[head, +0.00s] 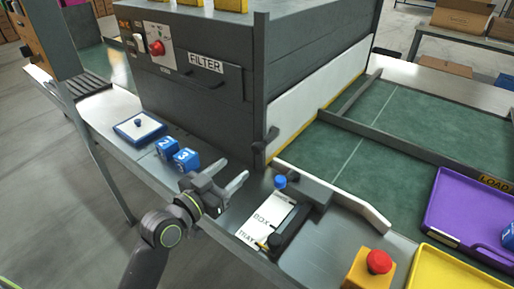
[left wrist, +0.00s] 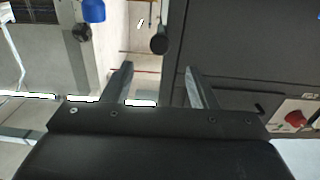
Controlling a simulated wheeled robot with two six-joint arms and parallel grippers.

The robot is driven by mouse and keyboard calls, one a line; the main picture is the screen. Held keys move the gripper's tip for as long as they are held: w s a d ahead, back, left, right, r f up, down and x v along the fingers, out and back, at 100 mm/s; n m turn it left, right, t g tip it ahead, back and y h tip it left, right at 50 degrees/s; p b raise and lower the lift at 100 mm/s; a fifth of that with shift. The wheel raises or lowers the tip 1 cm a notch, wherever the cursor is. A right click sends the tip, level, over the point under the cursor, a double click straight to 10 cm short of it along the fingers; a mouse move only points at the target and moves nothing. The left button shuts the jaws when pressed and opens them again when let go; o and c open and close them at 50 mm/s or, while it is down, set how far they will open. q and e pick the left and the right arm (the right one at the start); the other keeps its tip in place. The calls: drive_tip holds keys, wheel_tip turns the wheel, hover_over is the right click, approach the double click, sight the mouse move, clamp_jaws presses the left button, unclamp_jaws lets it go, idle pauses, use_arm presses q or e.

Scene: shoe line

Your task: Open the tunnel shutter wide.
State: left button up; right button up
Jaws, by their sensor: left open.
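The tunnel is a dark grey box (head: 218,88). Its shutter, a white panel with a yellow lower edge (head: 318,95), covers the belt-side opening and reaches down close to the green belt. A dark handle (head: 266,143) sticks out at the tunnel's near corner post. What looks like its round end shows in the left wrist view (left wrist: 159,42), beyond the fingertips. My left gripper (head: 240,186) is open and empty, in front of and below the handle, apart from it. Its two spread fingers show in the left wrist view (left wrist: 158,75). My right gripper is not in view.
A blue-knobbed lever (head: 280,182) stands by a BOX/TRAY plate (head: 262,221) right of my gripper. Blue numbered cubes (head: 175,153) sit left of it. A red button (head: 379,262), purple tray (head: 465,215) and yellow tray (head: 450,270) are at the right. A red switch (head: 157,47) is on the tunnel.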

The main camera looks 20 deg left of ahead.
sight(255, 150)
use_arm(q)
drive_tip(key=x, duration=1.1)
drive_tip(key=shift+w, duration=0.1)
drive_tip(key=shift+p, duration=0.3)
clamp_jaws()
